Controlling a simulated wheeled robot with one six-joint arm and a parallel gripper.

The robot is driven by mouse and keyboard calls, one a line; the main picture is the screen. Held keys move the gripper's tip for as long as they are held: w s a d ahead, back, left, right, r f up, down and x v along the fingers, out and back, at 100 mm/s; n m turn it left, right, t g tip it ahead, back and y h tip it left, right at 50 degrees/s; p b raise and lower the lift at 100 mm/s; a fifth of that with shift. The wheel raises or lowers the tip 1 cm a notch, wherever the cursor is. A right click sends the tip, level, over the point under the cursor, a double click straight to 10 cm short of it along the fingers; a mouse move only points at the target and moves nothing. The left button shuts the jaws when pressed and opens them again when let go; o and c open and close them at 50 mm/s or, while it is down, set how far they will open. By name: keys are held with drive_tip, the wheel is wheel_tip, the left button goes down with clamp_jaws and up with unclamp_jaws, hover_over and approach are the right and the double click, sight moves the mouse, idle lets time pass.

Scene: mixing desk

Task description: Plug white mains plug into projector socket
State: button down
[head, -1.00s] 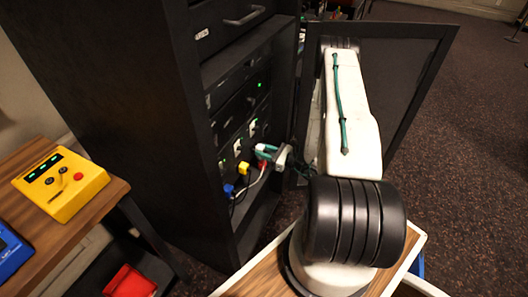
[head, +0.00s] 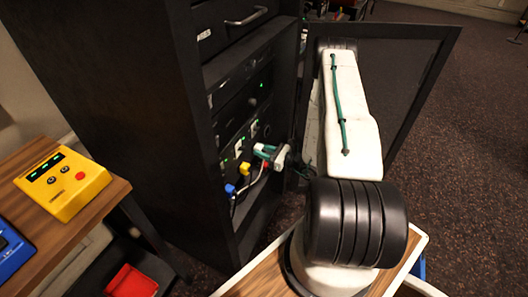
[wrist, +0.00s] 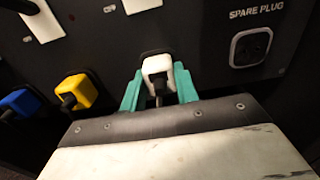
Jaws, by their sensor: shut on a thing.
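My gripper (wrist: 158,88) has teal fingers shut on the sides of a white plug (wrist: 157,67). The plug's dark cable comes out towards me between the fingers. The plug is in front of a dark socket on the black rack panel, largely hidden behind it. I cannot tell whether the plug is touching or seated in that socket, and no label for it is readable. In the head view my gripper (head: 266,152) is at the rack's lower panel, and the plug is hard to make out there.
A yellow plug (wrist: 76,91) and a blue plug (wrist: 21,102) sit in the panel to the left. White switches (wrist: 43,20) are above. An open rack door (head: 405,80) stands behind my arm.

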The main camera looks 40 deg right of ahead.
drive_tip(key=c, duration=1)
unclamp_jaws()
drive_tip(key=shift+o, duration=0.2)
drive_tip(key=v, duration=0.7)
drive_tip(key=shift+s, duration=0.35)
drive_tip(key=shift+d, duration=0.1)
